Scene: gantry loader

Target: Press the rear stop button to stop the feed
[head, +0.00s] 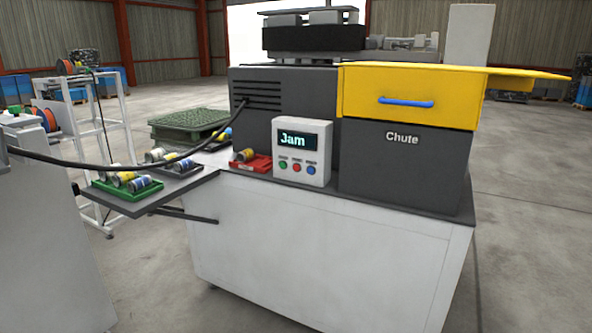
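A white control box (302,170) stands on the machine's bench, facing me. Its display (298,141) reads "Jam". Below the display are a green button (283,164), a red button (297,167) and a blue button (311,169) in a row. The small labels above them are too small to read. I see no button marked as a rear stop; the back of the machine is hidden from here. Neither of my grippers is in view.
A dark grey chute housing (405,170) with a yellow cover (410,85) and blue handle stands right of the box. A red tray (255,165) sits left of it. A green tray (122,193) of cylinders lies on a side shelf. A black cable (100,163) hangs across the left.

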